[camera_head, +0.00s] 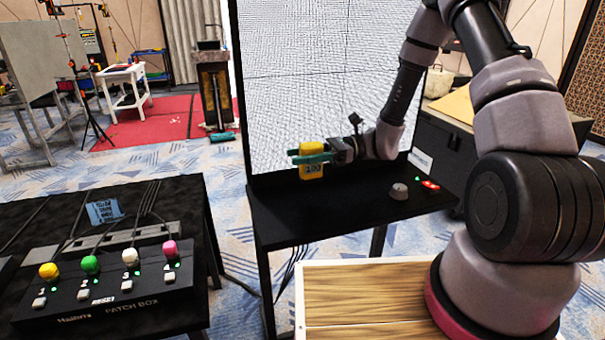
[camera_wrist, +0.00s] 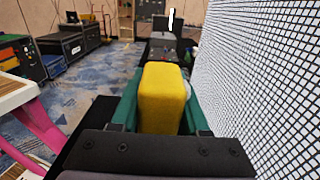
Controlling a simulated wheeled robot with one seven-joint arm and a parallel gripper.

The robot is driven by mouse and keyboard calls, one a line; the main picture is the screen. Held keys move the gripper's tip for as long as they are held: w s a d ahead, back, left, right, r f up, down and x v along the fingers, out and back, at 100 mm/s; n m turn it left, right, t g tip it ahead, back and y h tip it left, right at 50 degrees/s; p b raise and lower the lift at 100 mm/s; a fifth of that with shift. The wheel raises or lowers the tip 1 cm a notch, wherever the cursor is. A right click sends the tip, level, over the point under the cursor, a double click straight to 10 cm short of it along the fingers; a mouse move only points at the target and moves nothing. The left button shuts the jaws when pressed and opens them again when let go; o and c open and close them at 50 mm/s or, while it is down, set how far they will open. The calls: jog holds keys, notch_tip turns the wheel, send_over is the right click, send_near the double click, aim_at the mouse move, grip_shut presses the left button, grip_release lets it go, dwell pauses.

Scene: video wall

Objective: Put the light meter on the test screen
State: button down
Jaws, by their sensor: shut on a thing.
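The light meter (camera_head: 312,172) is a yellow block with a small dark display, held upright in front of the test screen (camera_head: 330,70). My gripper (camera_head: 312,157), with green fingers, is shut on it above the black shelf. The wrist view also shows the yellow meter (camera_wrist: 162,98) between the green fingers (camera_wrist: 160,118). The test screen, a tall lit white panel with a fine grid, rises along the right side of the wrist view (camera_wrist: 270,80). A gap appears between the meter and the screen there; the exact distance cannot be told.
The black shelf (camera_head: 290,218) below the screen holds a grey knob (camera_head: 399,191) and small red and green lights. A patch box (camera_head: 110,292) with yellow, green, white and pink plugs stands on the black table at left. Open carpet lies between.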

aim_at(300, 172)
jog(key=shift+f, duration=2.1)
jog(key=shift+f, duration=0.1)
jog(key=shift+c, duration=2)
grip_release()
